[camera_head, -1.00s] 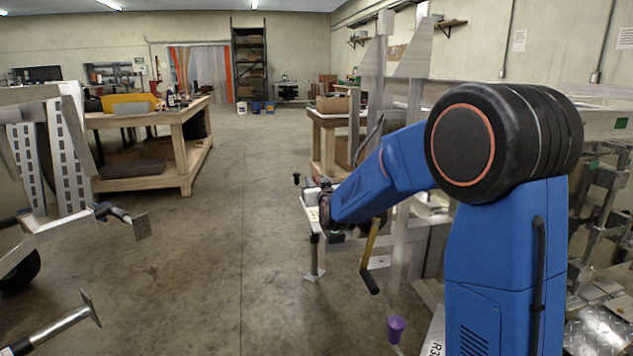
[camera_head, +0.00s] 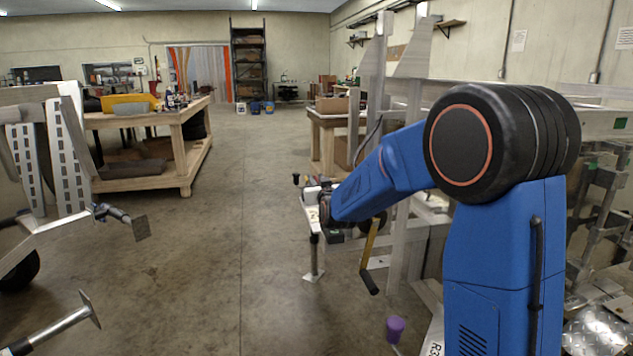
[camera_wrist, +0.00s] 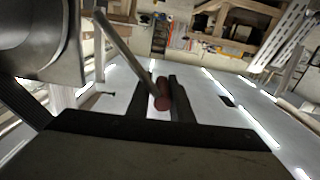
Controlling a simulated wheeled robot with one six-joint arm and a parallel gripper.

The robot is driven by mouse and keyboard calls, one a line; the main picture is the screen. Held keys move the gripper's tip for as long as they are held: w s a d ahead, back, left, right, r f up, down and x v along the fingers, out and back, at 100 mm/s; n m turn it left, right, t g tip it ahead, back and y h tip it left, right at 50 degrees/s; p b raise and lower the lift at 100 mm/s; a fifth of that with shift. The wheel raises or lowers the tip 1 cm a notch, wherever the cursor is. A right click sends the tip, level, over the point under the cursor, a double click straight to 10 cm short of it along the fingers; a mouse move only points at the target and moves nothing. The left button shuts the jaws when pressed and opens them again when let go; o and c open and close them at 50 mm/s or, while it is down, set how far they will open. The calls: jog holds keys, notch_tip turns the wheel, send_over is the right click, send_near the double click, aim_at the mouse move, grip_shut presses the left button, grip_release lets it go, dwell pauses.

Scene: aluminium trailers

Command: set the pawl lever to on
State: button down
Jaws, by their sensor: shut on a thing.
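A slim grey lever with a red knob (camera_wrist: 162,98) shows in the wrist view. Its rod slopes from the upper left down to the knob. My gripper (camera_wrist: 160,88) has one dark finger on each side of the red knob and is shut on it. In the head view my blue arm reaches left and down to the trailer frame, and my wrist hides most of the lever and the winch area. Which way the lever is set cannot be told.
A crank with a yellow arm and black grip (camera_head: 370,275) hangs just right of my wrist. A purple cap (camera_head: 395,328) stands low in front. A trailer jack foot (camera_head: 314,275) is below. Open concrete floor (camera_head: 220,260) lies to the left, with a wooden workbench (camera_head: 165,130) beyond.

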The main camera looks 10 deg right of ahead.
jog(key=d+r+m, duration=0.2)
jog(key=d+m, duration=0.6)
jog(key=shift+d+r+m, duration=0.15)
jog(key=shift+d+m, duration=0.15)
jog(key=shift+m, duration=0.1)
dwell(0.5)
dwell(0.4)
jog(key=c, duration=1.7)
grip_release()
notch_tip(320, 180, up, 10)
